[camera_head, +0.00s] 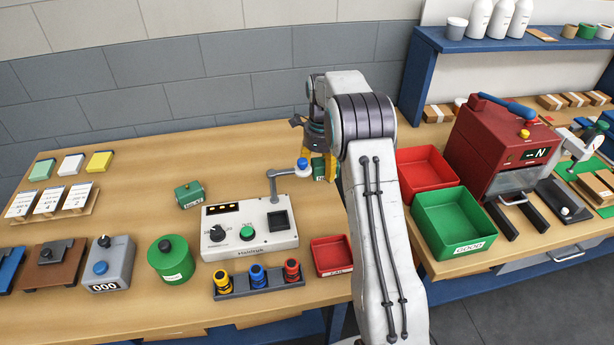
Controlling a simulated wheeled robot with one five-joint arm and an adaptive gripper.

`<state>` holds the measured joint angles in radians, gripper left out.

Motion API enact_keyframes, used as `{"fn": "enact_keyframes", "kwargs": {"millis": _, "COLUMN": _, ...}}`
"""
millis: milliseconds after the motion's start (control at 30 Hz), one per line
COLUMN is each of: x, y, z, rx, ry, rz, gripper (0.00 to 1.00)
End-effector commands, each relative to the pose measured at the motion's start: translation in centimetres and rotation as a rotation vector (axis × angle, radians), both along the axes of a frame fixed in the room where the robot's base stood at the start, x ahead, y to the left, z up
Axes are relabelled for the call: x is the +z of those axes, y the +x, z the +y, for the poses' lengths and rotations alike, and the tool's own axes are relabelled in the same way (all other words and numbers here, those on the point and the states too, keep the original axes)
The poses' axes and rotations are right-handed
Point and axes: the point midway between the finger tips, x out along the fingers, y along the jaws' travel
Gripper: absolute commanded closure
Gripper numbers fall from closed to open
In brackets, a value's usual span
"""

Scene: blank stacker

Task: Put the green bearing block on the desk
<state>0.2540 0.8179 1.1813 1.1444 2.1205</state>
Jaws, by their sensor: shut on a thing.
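One green block (189,194) with a small knob on top and a label on its front sits on the wooden desk (240,160), left of the grey tester. A second green block (318,168) with a pale label is in my gripper (322,160), which has yellow fingers and is shut on it. My arm hides part of this block and of the gripper. The held block is close behind the blue-topped probe of the tester. I cannot tell its exact height above the desk.
The grey tester (268,242) has a bent arm with a blue-topped probe (302,165). A small red tray (331,268), a larger red bin (425,150) and a green bin (447,200) are nearby. The back of the desk, left of my gripper, is clear.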

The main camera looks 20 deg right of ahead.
Motion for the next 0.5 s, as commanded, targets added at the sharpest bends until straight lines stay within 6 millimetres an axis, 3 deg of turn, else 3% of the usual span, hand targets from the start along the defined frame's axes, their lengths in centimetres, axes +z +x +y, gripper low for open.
{"fn": "enact_keyframes", "kwargs": {"millis": 200, "x": -1.3, "y": 2.3, "z": 1.3, "rx": 0.001, "ry": -0.001, "rz": -0.004, "gripper": 0.84}}
{"fn": "enact_keyframes", "kwargs": {"millis": 500, "x": -2.1, "y": 3.1, "z": 1.9, "rx": 0.0, "ry": -0.001, "rz": -0.004, "gripper": 0.84}}
